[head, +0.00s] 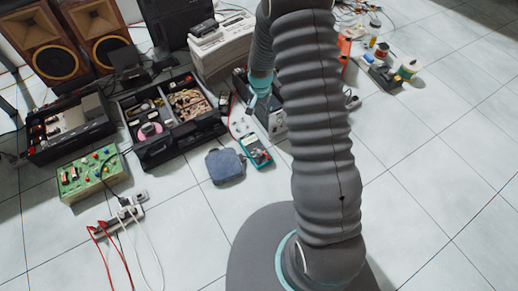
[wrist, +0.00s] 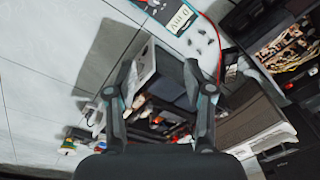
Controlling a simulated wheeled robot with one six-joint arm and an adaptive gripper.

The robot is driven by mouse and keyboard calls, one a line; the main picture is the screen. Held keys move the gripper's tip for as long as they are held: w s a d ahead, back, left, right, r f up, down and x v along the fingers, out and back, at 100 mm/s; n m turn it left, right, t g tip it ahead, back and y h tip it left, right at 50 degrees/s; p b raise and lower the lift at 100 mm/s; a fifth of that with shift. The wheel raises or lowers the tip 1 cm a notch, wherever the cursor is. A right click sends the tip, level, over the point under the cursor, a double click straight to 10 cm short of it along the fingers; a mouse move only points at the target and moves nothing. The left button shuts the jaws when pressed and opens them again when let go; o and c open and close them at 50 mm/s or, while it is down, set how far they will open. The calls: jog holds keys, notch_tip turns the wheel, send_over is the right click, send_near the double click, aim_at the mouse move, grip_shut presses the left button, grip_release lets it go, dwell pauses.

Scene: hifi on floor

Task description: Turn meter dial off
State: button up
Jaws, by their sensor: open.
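The meter (head: 256,151) is a teal-edged handheld multimeter lying on the tiled floor in the head view, right of a blue-grey pouch. Its dial is too small to read there. In the wrist view the meter (wrist: 165,12) is cut off by the top edge, and I cannot make out its dial. My gripper (head: 254,102) is behind the meter in the head view, above the floor and partly hidden by my arm. In the wrist view my gripper's two fingers (wrist: 165,92) are apart with nothing held between them. The meter lies beyond the fingertips, not touched.
A grey instrument box (head: 274,121) stands close behind the meter, partly hidden by my arm.

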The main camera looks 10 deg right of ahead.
jog(key=m+g, duration=0.1)
send_over(259, 151)
notch_tip(259, 151, down, 14)
jog(key=r, duration=0.1)
notch_tip(259, 151, down, 14)
jog(key=shift+s+d+f, duration=0.1)
grip_shut()
